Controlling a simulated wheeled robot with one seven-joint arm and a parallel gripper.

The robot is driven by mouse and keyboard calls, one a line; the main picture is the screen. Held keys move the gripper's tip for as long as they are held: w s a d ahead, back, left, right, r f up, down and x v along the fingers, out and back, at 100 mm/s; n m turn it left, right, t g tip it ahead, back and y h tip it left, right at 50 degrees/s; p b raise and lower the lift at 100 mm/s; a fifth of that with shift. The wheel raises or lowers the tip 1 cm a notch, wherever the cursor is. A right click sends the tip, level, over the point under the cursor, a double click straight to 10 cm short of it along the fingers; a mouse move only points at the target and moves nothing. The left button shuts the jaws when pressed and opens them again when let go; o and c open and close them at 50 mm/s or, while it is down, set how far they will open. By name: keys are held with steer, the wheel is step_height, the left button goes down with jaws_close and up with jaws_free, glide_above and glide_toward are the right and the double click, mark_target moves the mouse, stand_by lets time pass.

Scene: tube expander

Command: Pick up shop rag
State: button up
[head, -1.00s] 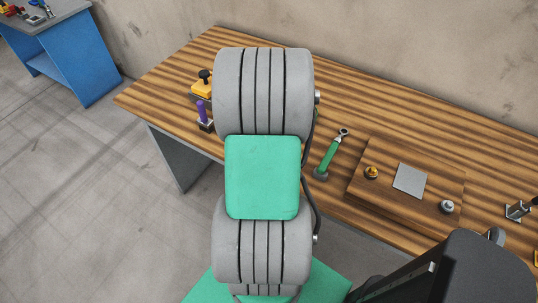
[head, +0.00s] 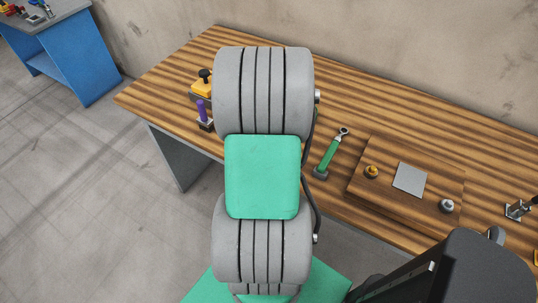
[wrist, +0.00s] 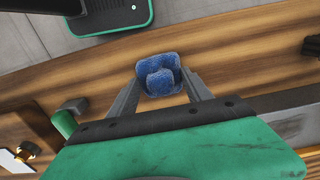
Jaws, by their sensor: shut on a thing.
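The shop rag (wrist: 158,75) is a small blue bunched cloth in the wrist view, over the wooden bench top. My gripper (wrist: 160,88) has its two grey fingers on either side of the rag and is shut on it. I cannot tell whether the rag still touches the bench. In the head view my own arm hides the gripper and the rag.
The wooden workbench (head: 372,110) holds a green-handled tool (head: 328,155) and a raised wooden board (head: 390,212) with a grey plate and knobs. A yellow-and-black item (head: 202,86) and a purple-handled tool (head: 202,114) stand left of my arm. A wall runs behind.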

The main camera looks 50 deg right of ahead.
steer(key=shift+r, duration=0.6)
steer(key=s+a+r+b, duration=0.2)
steer(key=s+r, duration=0.9)
steer(key=s, duration=0.2)
steer(key=shift+s+a+r, duration=0.3)
steer(key=shift+s+r, duration=0.1)
